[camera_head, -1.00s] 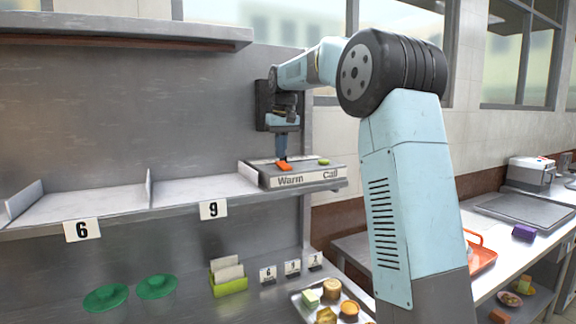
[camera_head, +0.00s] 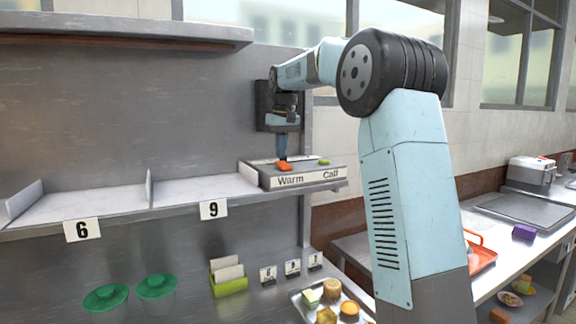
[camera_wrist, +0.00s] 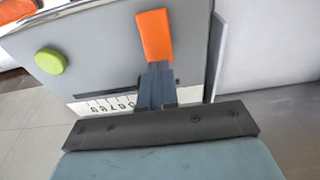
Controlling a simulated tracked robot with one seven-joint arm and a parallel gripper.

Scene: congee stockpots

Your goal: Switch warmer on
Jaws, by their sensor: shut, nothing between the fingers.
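The switch box (camera_head: 310,181) sits at the right end of the shelf and carries the labels "Warm" and "Call". Its orange switch (camera_head: 284,166) stands behind the "Warm" label and shows large in the wrist view (camera_wrist: 154,36). A green round button (camera_head: 323,161) is behind "Call"; it also shows in the wrist view (camera_wrist: 50,61). My gripper (camera_head: 282,157) points down, shut and empty, with its fingertips right at the orange switch. In the wrist view the fingertips (camera_wrist: 158,70) overlap the switch's near end; I cannot tell whether they touch it.
The shelf has bays labelled 6 (camera_head: 83,230) and 9 (camera_head: 213,210), both empty, left of the box. Below are green lids (camera_head: 106,298), a green card holder (camera_head: 229,286) and a tray of food (camera_head: 300,297).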

